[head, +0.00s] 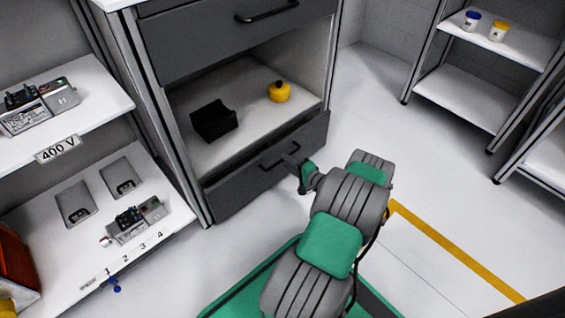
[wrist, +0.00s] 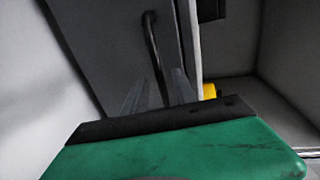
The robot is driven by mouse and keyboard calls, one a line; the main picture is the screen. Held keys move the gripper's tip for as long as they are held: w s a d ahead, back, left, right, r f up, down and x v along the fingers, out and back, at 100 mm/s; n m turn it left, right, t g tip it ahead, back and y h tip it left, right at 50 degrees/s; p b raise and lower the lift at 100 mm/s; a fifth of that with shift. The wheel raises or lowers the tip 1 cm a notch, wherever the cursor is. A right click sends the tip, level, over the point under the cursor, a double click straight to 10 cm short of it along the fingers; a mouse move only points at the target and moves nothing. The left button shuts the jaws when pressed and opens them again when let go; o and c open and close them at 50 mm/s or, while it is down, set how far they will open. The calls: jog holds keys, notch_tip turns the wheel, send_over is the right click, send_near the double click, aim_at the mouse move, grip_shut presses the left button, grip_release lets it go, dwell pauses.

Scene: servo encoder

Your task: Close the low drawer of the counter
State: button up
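The counter (head: 320,90) has a dark low drawer (head: 240,190) at its bottom, below an open bay. The low drawer's front carries a dark bar handle (head: 280,155). How far the drawer stands out from the counter is hard to tell. My gripper (head: 292,161) is at the right part of this front, close to the handle. In the wrist view the handle (wrist: 152,45) runs down between the two fingers of my gripper (wrist: 162,78), which stand apart. The dark front (wrist: 95,45) fills the left there. Whether a finger touches the handle is unclear.
A black holder (head: 214,120) and a yellow object (head: 279,92) sit on the white surface behind the low drawer's front. The upper drawer (head: 215,40) is above. Shelves with devices (head: 65,95) stand left; another rack (head: 470,95) stands right. Floor between is clear.

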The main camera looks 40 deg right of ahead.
jog(key=shift+b+x, duration=0.3)
jog(key=shift+x, duration=1.3)
jog(key=shift+r, duration=0.1)
jog(key=shift+c, duration=0.4)
grip_shut()
